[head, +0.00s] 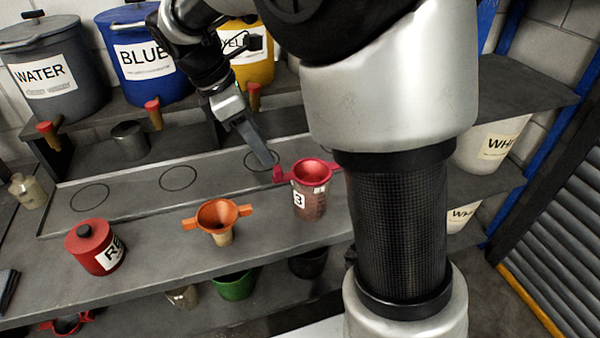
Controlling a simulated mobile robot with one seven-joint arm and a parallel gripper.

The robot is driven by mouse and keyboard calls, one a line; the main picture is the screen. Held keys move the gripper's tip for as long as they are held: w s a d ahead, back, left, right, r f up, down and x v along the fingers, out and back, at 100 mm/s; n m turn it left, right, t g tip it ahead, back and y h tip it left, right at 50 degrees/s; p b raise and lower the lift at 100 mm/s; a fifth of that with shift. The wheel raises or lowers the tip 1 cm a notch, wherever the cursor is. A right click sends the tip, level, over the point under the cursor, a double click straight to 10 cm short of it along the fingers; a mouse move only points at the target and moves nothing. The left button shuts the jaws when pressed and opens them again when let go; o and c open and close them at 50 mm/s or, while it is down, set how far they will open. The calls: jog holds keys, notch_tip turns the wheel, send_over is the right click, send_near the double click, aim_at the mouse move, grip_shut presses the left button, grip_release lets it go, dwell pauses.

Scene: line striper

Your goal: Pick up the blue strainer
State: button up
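No blue strainer shows in the head view. A red strainer (314,171) sits on top of a clear cup (310,203) labelled 3, with a tab on its left side. An orange strainer (217,216) with two side tabs sits on a small pale container further left. My gripper (268,160) points down at the left of the red strainer, its tip close to the left tab. Whether it touches the tab I cannot tell. I see its fingers edge-on as one dark slab, so its opening does not show.
A red lidded pot (95,246) stands front left on the shelf. A dark metal cup (130,140) and the blue bucket (150,55) stand behind. The recessed tray (135,190) with ring marks is mostly clear. A green bowl (235,286) is on the lower shelf.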

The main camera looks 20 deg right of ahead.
aim_at(276, 168)
jog(key=b+x, duration=0.1)
jog(key=x, duration=0.9)
jog(key=shift+s, duration=0.1)
grip_shut()
